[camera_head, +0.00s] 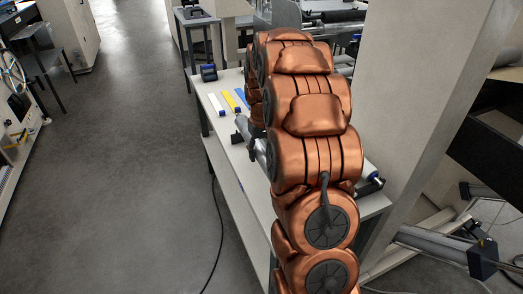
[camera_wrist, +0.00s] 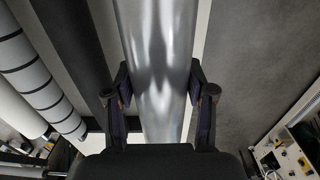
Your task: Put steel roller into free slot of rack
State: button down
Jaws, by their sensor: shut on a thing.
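The steel roller (camera_wrist: 158,70) is a smooth, shiny cylinder running lengthwise through the wrist view. My gripper (camera_wrist: 160,95) has one dark finger on each side of it and is shut on it. In the head view, part of a grey cylinder (camera_head: 260,152), seemingly this roller, shows beside my copper arm above the white table (camera_head: 241,181). My arm hides the gripper and much of the cylinder there. I cannot clearly make out the rack or a free slot.
A blue-black block (camera_head: 208,73) and white, yellow and blue strips (camera_head: 229,101) lie on the table. A pale column (camera_head: 408,90) stands close right of my arm. Another metal cylinder (camera_head: 432,243) lies lower right. Open grey floor (camera_head: 130,160) extends left, with a cable.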

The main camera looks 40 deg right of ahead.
jog(key=shift+f+b, duration=0.45)
jog(key=shift+f, duration=0.6)
jog(key=shift+f, duration=0.25)
jog(key=shift+f+b, duration=0.8)
jog(key=shift+f, duration=0.7)
jog(key=shift+f+b, duration=0.3)
dwell(0.5)
jog(key=shift+c, duration=1.5)
grip_release()
notch_tip(320, 180, up, 12)
jog(key=shift+f, duration=0.25)
jog(key=shift+r, duration=0.25)
